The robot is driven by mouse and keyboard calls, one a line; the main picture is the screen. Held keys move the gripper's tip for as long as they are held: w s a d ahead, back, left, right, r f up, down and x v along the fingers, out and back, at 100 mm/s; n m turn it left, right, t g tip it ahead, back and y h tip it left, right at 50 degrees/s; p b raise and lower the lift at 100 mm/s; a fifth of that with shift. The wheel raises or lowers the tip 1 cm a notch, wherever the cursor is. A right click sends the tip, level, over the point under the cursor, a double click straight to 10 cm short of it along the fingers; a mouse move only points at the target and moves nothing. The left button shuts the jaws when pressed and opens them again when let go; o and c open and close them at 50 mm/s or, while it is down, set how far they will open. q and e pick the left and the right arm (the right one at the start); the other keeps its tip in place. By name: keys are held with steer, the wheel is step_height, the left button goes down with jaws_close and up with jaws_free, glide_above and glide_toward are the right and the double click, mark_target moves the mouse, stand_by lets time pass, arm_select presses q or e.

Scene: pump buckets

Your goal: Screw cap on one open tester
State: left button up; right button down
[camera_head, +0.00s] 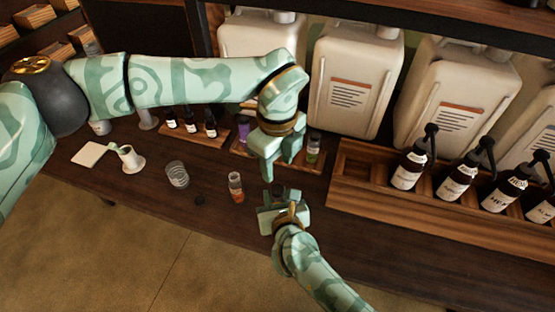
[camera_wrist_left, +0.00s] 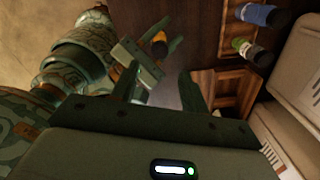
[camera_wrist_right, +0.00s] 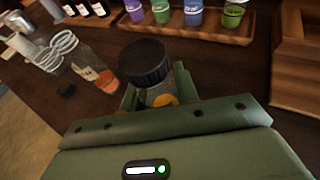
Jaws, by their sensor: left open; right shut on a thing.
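My right gripper (camera_head: 284,203) is shut on a small clear tester (camera_wrist_right: 160,96) with yellow-orange liquid. A black ribbed cap (camera_wrist_right: 143,62) sits at its mouth; I cannot tell how tight it is. My left gripper (camera_head: 279,166) is open and empty, just above the right one in the head view. Its two fingers (camera_wrist_left: 160,88) show apart in the left wrist view. An open tester (camera_head: 236,188) with orange liquid stands on the table, left of the grippers; it also shows in the right wrist view (camera_wrist_right: 105,82). A loose black cap (camera_head: 199,200) lies left of it.
A wooden rack (camera_wrist_right: 222,34) behind holds several coloured testers. Small dark bottles (camera_head: 190,124) stand at the back left. A wooden crate (camera_head: 420,213) with pump bottles (camera_head: 409,169) is on the right.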

mark_target(278, 189)
arm_select(q)
steer(key=shift+f, duration=4.05)
jaws_close()
steer(key=m, duration=1.3)
